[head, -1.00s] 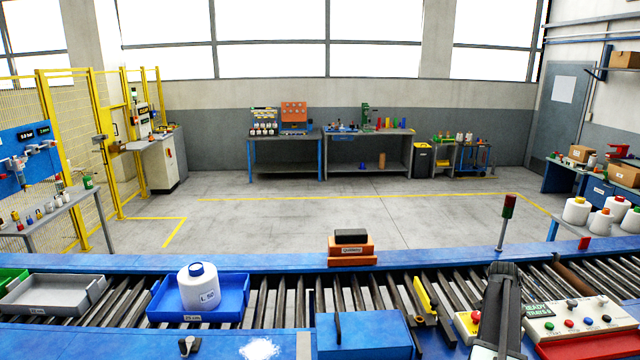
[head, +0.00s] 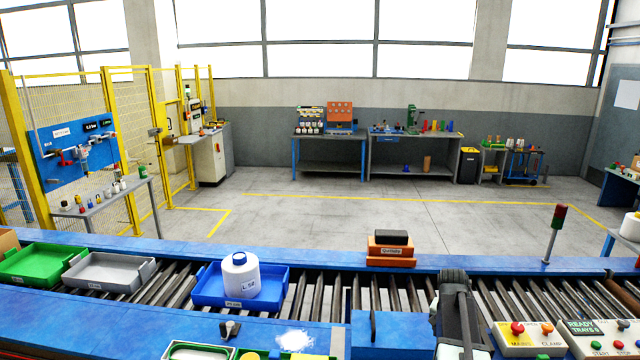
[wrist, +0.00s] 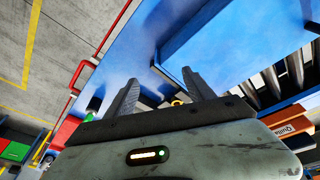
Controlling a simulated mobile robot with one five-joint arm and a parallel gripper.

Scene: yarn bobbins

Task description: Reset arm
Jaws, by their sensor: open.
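My gripper shows in the wrist view (wrist: 163,92) with its two dark fingers apart and nothing between them. In the head view my dark arm (head: 456,310) rises at the lower right, in front of the conveyor; its fingertips cannot be made out there.
A grey tray (head: 90,284) and a green tray (head: 35,275) sit left on the conveyor. An orange box (head: 391,260) stands on its far rail. Control boxes (head: 604,338) with buttons lie right of my arm. The floor beyond (head: 330,215) is open.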

